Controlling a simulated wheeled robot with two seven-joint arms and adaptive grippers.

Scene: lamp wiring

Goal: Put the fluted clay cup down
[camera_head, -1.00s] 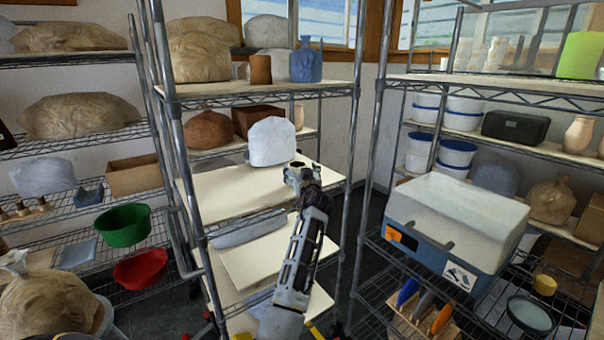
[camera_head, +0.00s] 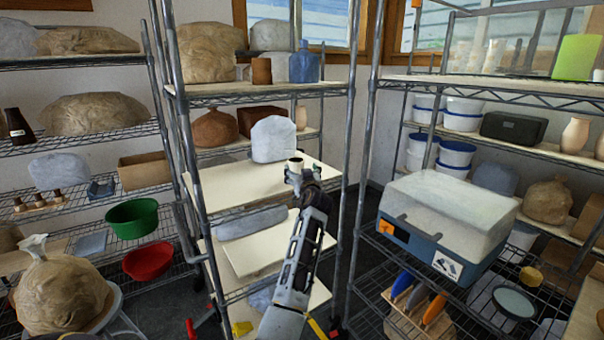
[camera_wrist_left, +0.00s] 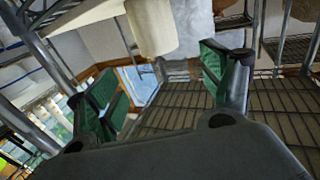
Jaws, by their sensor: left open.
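A small pale cup (camera_head: 295,164), which I take for the fluted clay cup, is upright at the white board (camera_head: 235,185) on the middle rack's shelf. Its flutes are too small to make out. My left gripper (camera_head: 301,178) is open just in front of the cup and hides its lower part. In the left wrist view, the two green-padded fingers (camera_wrist_left: 160,88) are spread wide with nothing between the pads. A cream cylinder (camera_wrist_left: 152,27), seemingly the cup, shows beyond them at the top edge, apart from the pads. My right gripper is not in view.
A grey-white wrapped bundle (camera_head: 273,140) stands just behind the cup. The board is bare to the left. A rack post (camera_head: 349,150) rises to the right, and a loaded shelf (camera_head: 255,92) hangs above. A blue-and-white case (camera_head: 448,222) sits on the right rack.

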